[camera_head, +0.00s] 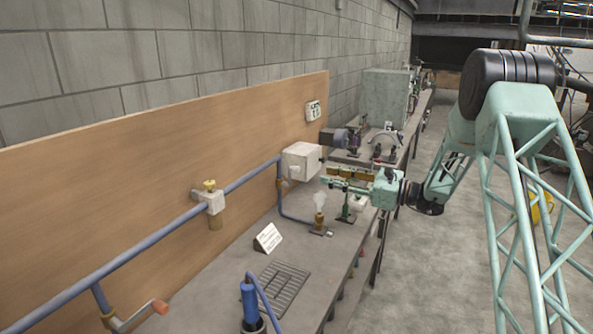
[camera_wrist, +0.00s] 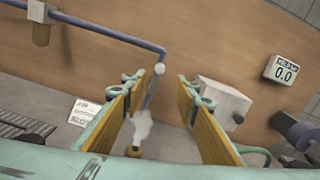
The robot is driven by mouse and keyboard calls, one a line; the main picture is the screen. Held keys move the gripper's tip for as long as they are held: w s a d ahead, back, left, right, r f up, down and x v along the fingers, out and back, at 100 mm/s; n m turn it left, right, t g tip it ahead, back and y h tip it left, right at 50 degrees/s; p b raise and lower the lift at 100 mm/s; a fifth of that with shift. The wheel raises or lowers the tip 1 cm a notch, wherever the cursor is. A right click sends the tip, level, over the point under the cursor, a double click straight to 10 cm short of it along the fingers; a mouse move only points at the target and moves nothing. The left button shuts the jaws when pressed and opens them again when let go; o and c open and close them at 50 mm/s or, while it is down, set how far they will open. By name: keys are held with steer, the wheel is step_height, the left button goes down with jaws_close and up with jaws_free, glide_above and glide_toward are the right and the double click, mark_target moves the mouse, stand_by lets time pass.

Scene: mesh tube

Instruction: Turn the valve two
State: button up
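My gripper (camera_head: 332,173) is open and empty above the bench. In the wrist view my gripper (camera_wrist: 160,88) shows two yellow-padded fingers spread apart. A blue pipe (camera_head: 125,247) runs along the wooden board, with a pale fitting with a brass knob (camera_head: 209,197) on it. A bent handle with a red grip (camera_head: 160,306) is at the lower left. A white box (camera_head: 301,160) with a small knob is at the pipe's far end, right of the fingers in the wrist view (camera_wrist: 222,98). No label shows which part is valve two.
A brass nozzle (camera_head: 319,222) gives off a white plume, below and between the fingers in the wrist view (camera_wrist: 133,151). A display (camera_wrist: 284,72) reads 0.0. A white sign (camera_head: 268,238), a grate (camera_head: 275,285) and a blue cylinder (camera_head: 249,305) are on the bench.

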mark_target(300, 169)
steer(key=shift+a, duration=0.1)
steer(key=shift+b+x, duration=0.8)
steer(key=shift+x, duration=6)
steer(key=shift+w, duration=0.1)
jaws_close()
